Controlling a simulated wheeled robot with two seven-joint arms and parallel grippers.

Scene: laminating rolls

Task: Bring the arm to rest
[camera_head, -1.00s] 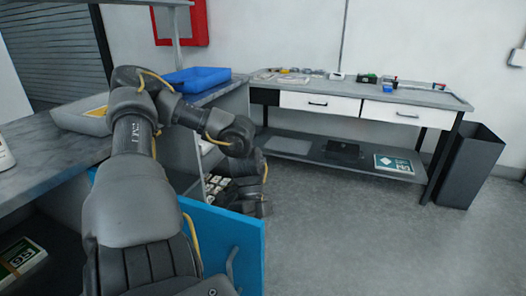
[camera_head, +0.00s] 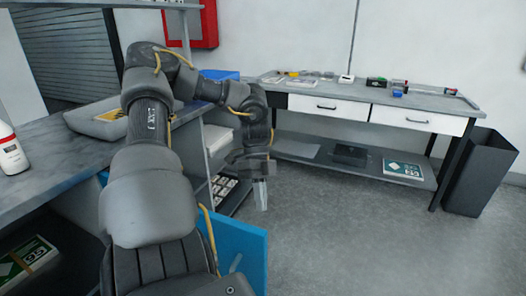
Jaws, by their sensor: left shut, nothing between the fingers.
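My left arm comes in from the lower left, bends at the elbow above the grey counter and reaches toward the middle. My left gripper (camera_head: 261,193) hangs from it, pointing down, with its fingers together and nothing between them. It is in the air in front of the open shelf with small boxed items and near the top of the blue panel (camera_head: 240,240). My right gripper is not in view.
A grey counter (camera_head: 50,163) at left carries a white bottle (camera_head: 11,150), a grey tray (camera_head: 88,121) and a blue bin (camera_head: 219,75). A workbench (camera_head: 440,101) with drawers stands behind, a dark bin (camera_head: 480,172) at right. The floor at right is clear.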

